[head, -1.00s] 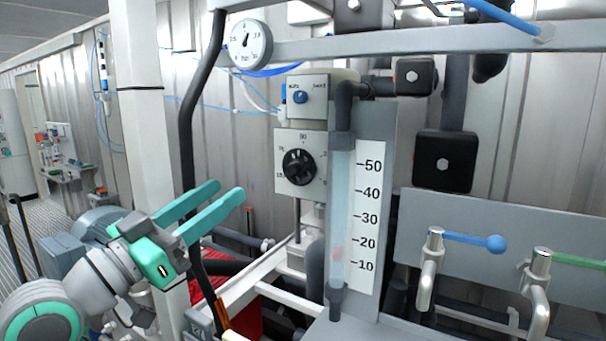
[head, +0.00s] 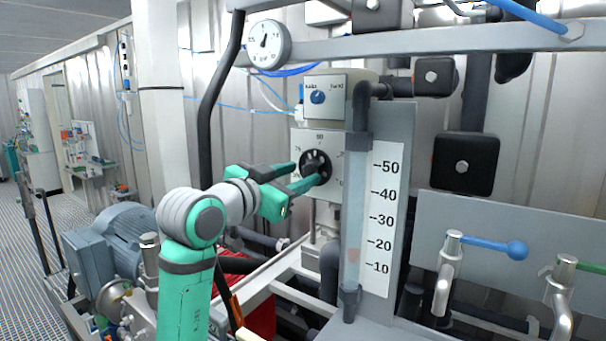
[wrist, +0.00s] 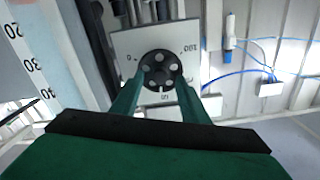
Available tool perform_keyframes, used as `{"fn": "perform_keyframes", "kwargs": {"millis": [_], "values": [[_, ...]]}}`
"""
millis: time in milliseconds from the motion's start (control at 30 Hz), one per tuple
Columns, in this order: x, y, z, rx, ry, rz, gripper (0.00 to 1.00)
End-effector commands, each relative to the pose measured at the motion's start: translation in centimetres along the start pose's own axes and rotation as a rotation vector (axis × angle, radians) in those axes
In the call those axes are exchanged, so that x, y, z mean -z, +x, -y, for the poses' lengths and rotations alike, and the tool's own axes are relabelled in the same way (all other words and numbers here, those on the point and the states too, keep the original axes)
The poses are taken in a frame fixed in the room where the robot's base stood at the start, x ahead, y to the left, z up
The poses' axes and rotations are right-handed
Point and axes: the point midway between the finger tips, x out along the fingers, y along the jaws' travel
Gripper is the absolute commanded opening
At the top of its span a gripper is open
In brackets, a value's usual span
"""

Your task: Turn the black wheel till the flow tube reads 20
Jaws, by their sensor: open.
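The black wheel (head: 316,167) sits on a pale square dial plate (head: 331,142) with numbers around it. In the wrist view the wheel (wrist: 161,71) shows its round face with several holes, between my fingertips. My gripper (head: 308,176) is open, its two green fingers reaching to either side of the wheel; I cannot tell if they touch it. The flow tube (head: 356,215) is a clear upright tube right of the wheel, beside a white scale (head: 384,220) marked 10 to 50. A faint reddish float (head: 353,256) shows in the tube between the 10 and 20 marks.
A small box with a blue knob (head: 317,97) is above the wheel. A round gauge (head: 269,45) hangs at upper left. Blue (head: 516,250) and green (head: 567,262) lever handles stand at right. A motor (head: 115,250) is at lower left.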

Motion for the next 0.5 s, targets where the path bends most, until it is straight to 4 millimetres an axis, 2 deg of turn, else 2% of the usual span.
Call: {"fn": "perform_keyframes", "kwargs": {"millis": [200,500], "values": [[0.0,1.8,0.0,0.001,0.000,0.000,0.41],[0.0,2.1,0.0,0.001,0.001,-0.001,0.41]]}}
